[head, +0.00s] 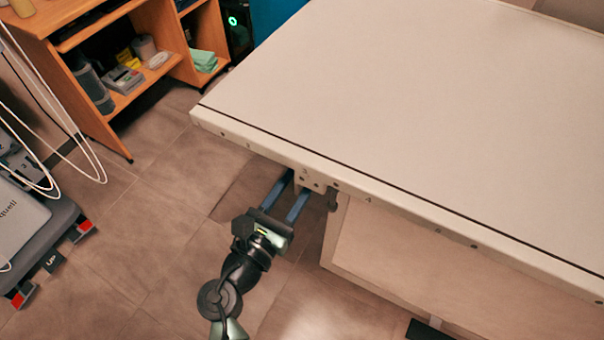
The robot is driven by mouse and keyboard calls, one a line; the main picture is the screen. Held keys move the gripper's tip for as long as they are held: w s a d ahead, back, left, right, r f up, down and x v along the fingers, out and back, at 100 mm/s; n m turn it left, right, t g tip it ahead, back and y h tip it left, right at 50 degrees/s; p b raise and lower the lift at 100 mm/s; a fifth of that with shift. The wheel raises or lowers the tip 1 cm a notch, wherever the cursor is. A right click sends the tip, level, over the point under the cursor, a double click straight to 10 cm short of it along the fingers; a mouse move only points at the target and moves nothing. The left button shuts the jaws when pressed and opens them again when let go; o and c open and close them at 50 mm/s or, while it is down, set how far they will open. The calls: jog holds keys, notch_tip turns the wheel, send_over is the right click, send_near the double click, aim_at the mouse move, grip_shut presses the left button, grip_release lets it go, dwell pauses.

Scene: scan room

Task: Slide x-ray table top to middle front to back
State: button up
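The x-ray table top (400,100) is a large pale slab with a dark line along its near edge. It fills the upper right of the head view. A small pale block with dark holes (311,182) sits under its near edge, towards the left corner. My gripper (298,184) reaches up to this block from below left. Its two blue fingers are spread apart, with floor showing between them. The fingertips are close to the block and partly hidden by the table edge, so I cannot tell whether they touch it.
The pale table base (400,260) stands under the top at right. A wooden shelf unit (130,90) with supplies is at upper left. A grey wheeled device (35,230) with white cables stands at left. Tiled floor (150,220) is clear between them.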

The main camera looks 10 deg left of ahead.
jog(key=shift+x, duration=1.15)
grip_shut()
dwell(0.6)
